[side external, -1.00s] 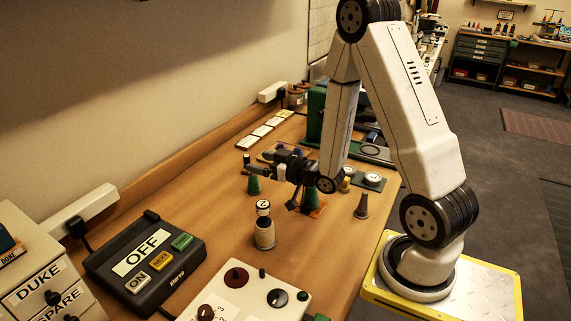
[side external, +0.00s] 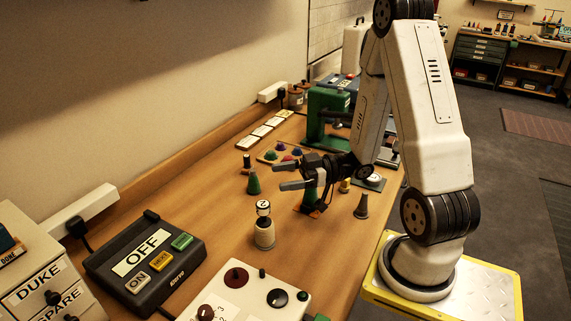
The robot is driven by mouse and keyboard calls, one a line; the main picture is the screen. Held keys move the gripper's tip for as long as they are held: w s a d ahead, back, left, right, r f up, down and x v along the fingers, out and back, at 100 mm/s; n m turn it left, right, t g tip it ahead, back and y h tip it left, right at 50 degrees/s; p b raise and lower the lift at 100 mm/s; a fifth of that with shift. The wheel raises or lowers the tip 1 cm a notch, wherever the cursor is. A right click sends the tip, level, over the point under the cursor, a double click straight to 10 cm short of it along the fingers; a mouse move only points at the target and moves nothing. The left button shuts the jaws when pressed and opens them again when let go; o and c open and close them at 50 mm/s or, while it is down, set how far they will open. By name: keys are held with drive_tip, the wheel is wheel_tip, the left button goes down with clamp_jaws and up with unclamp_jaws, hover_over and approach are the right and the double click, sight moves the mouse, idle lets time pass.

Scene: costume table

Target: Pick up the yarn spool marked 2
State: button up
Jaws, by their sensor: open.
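A cream spool (side external: 264,236) stands upright on the wooden table, left of the arm in the side view. The round white tag (side external: 263,207) above it appears to read 2, though it is small. My gripper (side external: 284,177) is open and empty, its two fingers pointing left. It appears above and to the right of this spool in the picture, apart from it. A green cone (side external: 254,184) stands behind the spool. Another green cone (side external: 309,199) stands under my gripper and is partly hidden by it.
A black OFF console (side external: 145,265) and a cream panel with knobs (side external: 250,295) lie in front. A green machine (side external: 326,117) stands behind. Bare table surrounds the spool.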

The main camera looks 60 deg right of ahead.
drive_tip(key=shift+s, duration=0.25)
drive_tip(key=shift+f, duration=0.2)
approach(264, 225)
drive_tip(key=shift+w+a+r, duration=1.05)
drive_tip(key=shift+w+r, duration=0.85)
drive_tip(key=shift+w, duration=0.05)
drive_tip(key=shift+x, duration=1.2)
drive_tip(key=shift+w+r, duration=0.1)
drive_tip(key=shift+x, duration=2.4)
clamp_jaws()
